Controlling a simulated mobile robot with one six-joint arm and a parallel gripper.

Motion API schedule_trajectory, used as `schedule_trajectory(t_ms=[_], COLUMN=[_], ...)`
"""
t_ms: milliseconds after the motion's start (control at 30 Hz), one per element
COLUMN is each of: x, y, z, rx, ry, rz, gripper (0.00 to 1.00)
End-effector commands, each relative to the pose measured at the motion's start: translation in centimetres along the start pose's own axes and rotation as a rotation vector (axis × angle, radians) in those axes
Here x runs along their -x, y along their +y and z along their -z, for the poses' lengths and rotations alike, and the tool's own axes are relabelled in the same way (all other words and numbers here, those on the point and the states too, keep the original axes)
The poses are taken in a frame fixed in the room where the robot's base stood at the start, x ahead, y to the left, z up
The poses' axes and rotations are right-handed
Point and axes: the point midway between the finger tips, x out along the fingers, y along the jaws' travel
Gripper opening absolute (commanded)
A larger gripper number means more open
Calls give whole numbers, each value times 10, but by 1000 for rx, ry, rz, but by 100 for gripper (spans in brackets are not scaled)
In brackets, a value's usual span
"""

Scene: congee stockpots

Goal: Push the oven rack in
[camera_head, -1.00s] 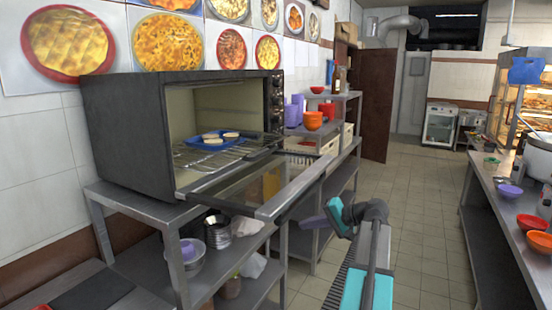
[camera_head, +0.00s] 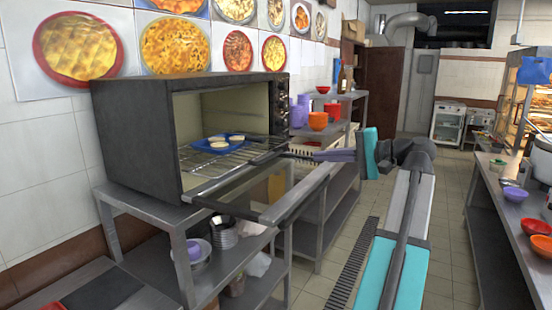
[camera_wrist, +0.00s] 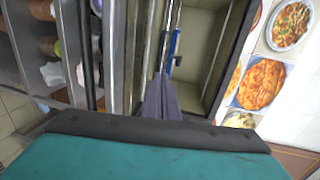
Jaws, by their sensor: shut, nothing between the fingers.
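The black oven (camera_head: 135,137) stands on a metal table with its glass door (camera_head: 255,190) folded down open. The wire oven rack (camera_head: 222,162) lies inside, its front near the opening. A blue plate (camera_head: 213,144) with three pale round pieces rests on it; the plate's edge shows in the wrist view (camera_wrist: 173,45). My gripper (camera_head: 318,156), with purple fingers, is shut and empty to the right of the oven opening, pointing left toward the rack's front. In the wrist view my fingers (camera_wrist: 158,80) point at the opening; I cannot tell whether they touch the rack.
The open door's metal front bar (camera_head: 300,194) lies below and in front of my gripper. Orange bowls (camera_head: 318,121) and other kitchenware stand on shelves behind it. A counter with bowls (camera_head: 535,225) runs along the right. The tiled aisle (camera_head: 455,215) between is clear.

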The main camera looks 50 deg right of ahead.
Motion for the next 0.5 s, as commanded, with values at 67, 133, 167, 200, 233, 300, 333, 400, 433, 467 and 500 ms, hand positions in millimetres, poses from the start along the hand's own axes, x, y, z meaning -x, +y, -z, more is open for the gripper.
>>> schedule_trajectory(t_ms=[67,133,167,200,233,300,333,400,433,467,500], x=[2,4,4,5,5,4,4,2,0,-2,-4], y=[1,1,1,1,2,2,2,2,2,2,1], z=[2,3,3,4,4,4,4,4,4,4,4], rx=[0,0,0,0,0,0,0,0,0,0,0], ry=[4,7,8,9,9,10,10,10,10,10,10], rz=[0,0,0,0,0,0,0,0,-1,-1,-1], gripper=[0,0,0,0,0,0,0,0,0,0,0])
